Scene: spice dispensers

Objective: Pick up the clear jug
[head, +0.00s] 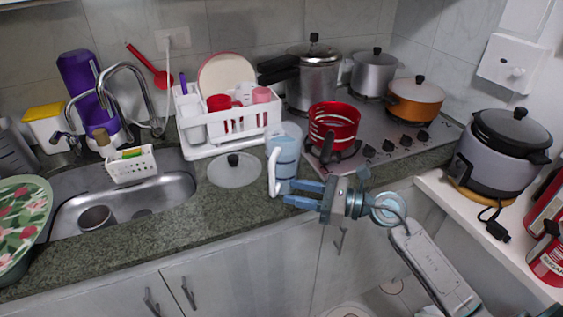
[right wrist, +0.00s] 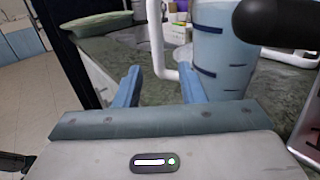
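The clear jug (head: 286,160) stands upright at the front edge of the counter. It is bluish and see-through, with dark marks on its side and a white handle (head: 273,173) facing left and forward. My right gripper (head: 293,192) is open beside the jug's lower front, its blue fingers pointing at the handle. In the right wrist view, the handle (right wrist: 157,40) shows beyond and between the open fingertips (right wrist: 160,82). The jug's body (right wrist: 222,50) is just right of it, partly behind the right finger. I cannot tell whether a finger touches it. My left gripper is out of view.
A glass lid (head: 234,172) lies left of the jug, with a white dish rack (head: 205,150) behind. The sink (head: 150,190) is farther left. Free counter lies in front of the lid.

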